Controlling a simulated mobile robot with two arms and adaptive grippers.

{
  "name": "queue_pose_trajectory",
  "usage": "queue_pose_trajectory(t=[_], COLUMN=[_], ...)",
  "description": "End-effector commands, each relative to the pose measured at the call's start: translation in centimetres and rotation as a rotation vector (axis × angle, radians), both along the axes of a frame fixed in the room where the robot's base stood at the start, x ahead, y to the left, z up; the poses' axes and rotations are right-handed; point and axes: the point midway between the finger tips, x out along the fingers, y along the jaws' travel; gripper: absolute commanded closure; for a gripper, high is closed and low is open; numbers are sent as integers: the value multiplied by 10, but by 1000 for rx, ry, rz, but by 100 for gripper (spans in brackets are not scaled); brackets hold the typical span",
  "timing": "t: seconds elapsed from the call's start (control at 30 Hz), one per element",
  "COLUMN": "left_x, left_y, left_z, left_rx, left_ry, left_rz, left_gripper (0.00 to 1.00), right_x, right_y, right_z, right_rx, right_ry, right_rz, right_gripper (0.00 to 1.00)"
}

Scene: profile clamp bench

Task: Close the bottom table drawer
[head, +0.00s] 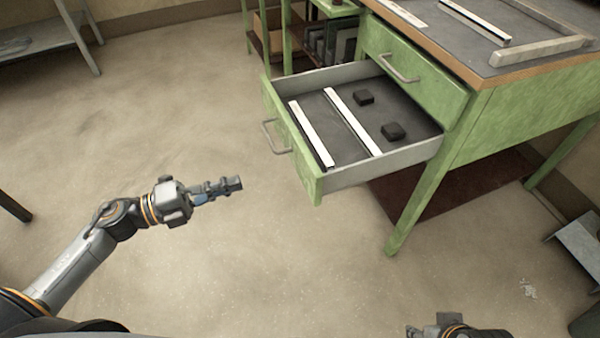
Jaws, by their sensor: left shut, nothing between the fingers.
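The green bottom drawer (307,160) of the table stands pulled well out, toward the left of the picture. Its grey handle (274,137) is on the green front panel. Two white strips (352,121) and two small black blocks (393,131) lie inside it. The top drawer (415,76) above it looks shut. My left gripper (238,184) is shut and empty, over the floor to the left of the drawer front and apart from it. My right gripper (410,331) shows only in part at the bottom edge; its fingers are too small to judge.
The green table (530,105) has a grey top with white strips and a metal frame (545,48). A green table leg (402,222) stands right of the drawer. A shelf unit (270,38) is behind. The floor (140,110) left of the drawer is clear.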

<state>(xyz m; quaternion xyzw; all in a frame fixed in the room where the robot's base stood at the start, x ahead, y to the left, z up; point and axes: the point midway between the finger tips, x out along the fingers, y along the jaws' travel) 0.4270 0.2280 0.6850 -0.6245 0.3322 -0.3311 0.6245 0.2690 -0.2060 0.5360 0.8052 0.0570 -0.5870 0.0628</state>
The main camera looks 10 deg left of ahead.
Motion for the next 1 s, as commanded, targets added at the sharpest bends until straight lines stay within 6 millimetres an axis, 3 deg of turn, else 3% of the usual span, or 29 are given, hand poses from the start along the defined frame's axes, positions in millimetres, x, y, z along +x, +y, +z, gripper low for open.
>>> queue_pose_trajectory(t=[0.17, 0.6, 0.8, 1.0], left_x=[11, 62, 75, 78], left_y=[-17, -91, -110, -115], left_z=[3, 3, 2, 2], left_rx=[1, -4, -1, -2], left_ry=[-8, -5, -3, -1], left_rz=[-5, -2, -1, -1], left_gripper=[100, 100, 100, 100], right_x=[0, 0, 0, 0], right_y=[0, 0, 0, 0], right_z=[0, -4, -4, -4], right_rx=[0, 0, 0, 0], right_ry=[0, -1, 0, 0], right_rz=[0, 0, 0, 0], right_gripper=[57, 57, 57, 57])
